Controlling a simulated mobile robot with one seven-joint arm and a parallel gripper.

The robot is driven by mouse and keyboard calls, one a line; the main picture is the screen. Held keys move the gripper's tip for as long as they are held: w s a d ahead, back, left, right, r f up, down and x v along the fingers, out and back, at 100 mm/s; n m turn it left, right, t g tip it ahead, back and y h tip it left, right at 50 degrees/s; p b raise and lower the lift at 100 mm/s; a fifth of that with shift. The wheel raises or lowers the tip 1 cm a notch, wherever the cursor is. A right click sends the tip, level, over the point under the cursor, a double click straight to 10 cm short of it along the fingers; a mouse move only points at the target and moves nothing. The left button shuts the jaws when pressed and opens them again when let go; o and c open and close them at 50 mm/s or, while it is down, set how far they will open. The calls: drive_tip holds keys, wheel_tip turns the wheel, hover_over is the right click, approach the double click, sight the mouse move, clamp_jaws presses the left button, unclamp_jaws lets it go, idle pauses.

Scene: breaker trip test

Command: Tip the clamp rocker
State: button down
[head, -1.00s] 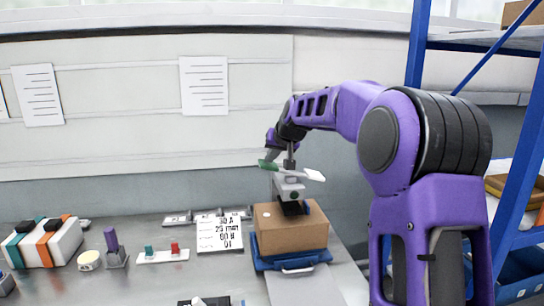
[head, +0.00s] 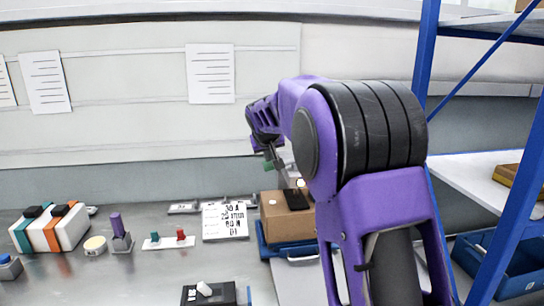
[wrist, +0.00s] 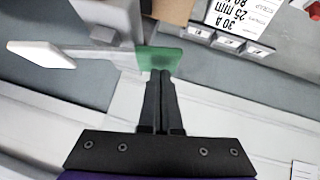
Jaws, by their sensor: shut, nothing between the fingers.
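The clamp rocker has a green end and a white end on a grey body. In the wrist view the green end (wrist: 160,60) lies right at the fingertips and the white end (wrist: 45,52) reaches to the left, with the grey body (wrist: 105,18) between them. In the head view only the green end (head: 271,164) and part of the grey body show; my arm hides most of it. My gripper (wrist: 160,78) is shut and empty, its tips at the green end's edge. I cannot tell whether they touch.
A cardboard box (head: 284,222) stands under the clamp on a blue tray (head: 264,248). A blue shelf rack (head: 513,190) stands at the right.

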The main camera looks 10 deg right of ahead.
drive_tip(key=shift+s+a+f+b, duration=0.1)
drive_tip(key=shift+f+b, duration=0.25)
drive_tip(key=shift+f, duration=0.25)
